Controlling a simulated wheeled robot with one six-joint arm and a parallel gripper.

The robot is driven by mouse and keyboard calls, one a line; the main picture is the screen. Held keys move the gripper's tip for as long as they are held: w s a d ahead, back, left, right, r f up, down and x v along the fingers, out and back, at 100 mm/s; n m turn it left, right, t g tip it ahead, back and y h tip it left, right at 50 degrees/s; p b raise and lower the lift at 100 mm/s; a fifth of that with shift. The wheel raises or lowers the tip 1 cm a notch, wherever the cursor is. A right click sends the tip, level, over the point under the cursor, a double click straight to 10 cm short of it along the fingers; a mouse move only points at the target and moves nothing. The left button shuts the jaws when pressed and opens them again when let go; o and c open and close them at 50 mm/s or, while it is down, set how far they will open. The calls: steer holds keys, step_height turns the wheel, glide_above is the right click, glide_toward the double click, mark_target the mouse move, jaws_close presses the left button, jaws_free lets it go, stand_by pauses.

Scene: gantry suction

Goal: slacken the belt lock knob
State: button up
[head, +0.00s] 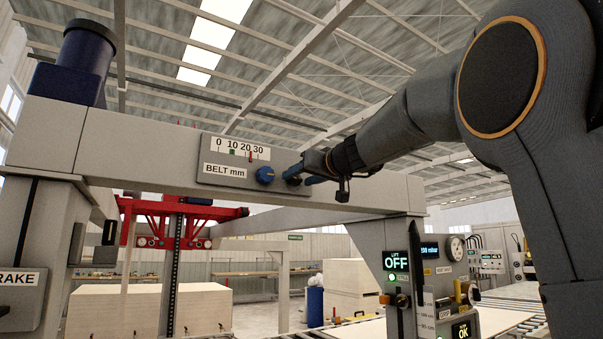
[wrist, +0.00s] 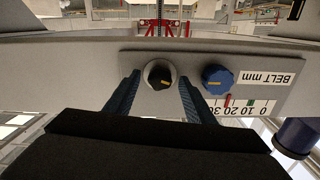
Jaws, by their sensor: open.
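In the head view my gripper (head: 297,174) is at the panel's right end and mostly hides this knob. A blue scalloped knob (head: 264,175) is left of it; it also shows right of the fingers in the wrist view (wrist: 217,80).
The panel's scale (head: 240,149) reads 0 to 30, with a green mark near 10 and a red pointer past 20. The panel is on a grey gantry beam (head: 130,145). A red suction frame (head: 175,222) hangs behind. A display reading OFF (head: 397,262) is at lower right.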

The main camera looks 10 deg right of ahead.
steer(key=shift+w, duration=0.15)
steer(key=shift+c, duration=0.4)
steer(key=c, duration=1)
steer(key=shift+f+b, duration=0.1)
steer(key=shift+b, duration=0.6)
steer(key=n+b, duration=0.2)
steer(key=b, duration=0.4)
steer(key=shift+w+f+n, duration=0.1)
steer(key=shift+f+n, duration=0.05)
steer(key=shift+n, duration=0.25)
steer(key=n+b, duration=0.2)
steer(key=b, duration=0.2)
steer(key=shift+n+b, duration=0.7)
steer(key=shift+b, duration=0.1)
steer(key=shift+r+n+b, duration=0.25)
steer(key=shift+n+b, duration=0.05)
steer(key=shift+b, duration=0.1)
